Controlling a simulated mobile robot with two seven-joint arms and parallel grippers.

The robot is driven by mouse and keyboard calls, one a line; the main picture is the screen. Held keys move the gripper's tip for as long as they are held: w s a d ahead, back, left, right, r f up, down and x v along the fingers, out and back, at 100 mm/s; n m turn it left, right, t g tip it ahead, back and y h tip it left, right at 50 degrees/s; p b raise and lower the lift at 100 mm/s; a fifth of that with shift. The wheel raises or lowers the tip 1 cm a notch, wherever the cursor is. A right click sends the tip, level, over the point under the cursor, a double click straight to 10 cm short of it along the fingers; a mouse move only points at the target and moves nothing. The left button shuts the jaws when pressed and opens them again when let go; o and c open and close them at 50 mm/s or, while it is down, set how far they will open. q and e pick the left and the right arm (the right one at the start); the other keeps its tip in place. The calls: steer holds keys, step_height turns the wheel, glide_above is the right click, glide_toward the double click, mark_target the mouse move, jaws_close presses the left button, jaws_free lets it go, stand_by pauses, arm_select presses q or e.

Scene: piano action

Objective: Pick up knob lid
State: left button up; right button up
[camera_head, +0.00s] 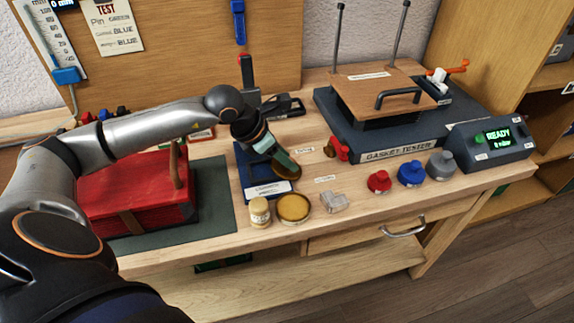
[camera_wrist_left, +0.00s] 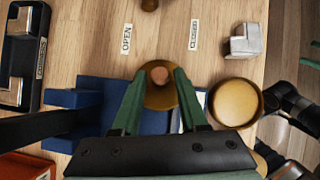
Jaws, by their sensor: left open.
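The knob lid (camera_wrist_left: 158,97) is a round brass disc with a small brownish knob in its middle. It lies at the edge of a blue stand (camera_wrist_left: 97,92), between the fingers in the left wrist view. In the head view, part of the lid (camera_head: 287,173) shows under the left gripper (camera_head: 283,160). The left gripper (camera_wrist_left: 160,80) points down and is open, with one green finger on each side of the knob. I cannot tell whether the fingers touch it.
An open brass tin (camera_head: 293,208) and a cream jar (camera_head: 259,211) stand close in front. A grey metal block (camera_head: 333,202) and red, blue and grey knobbed pieces (camera_head: 411,173) lie rightward. A red box (camera_head: 130,200) is left; the gasket tester (camera_head: 395,152) is behind right.

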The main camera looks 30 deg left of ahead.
arm_select(q)
jaws_close()
steer(key=shift+r, duration=0.1)
stand_by(0.5)
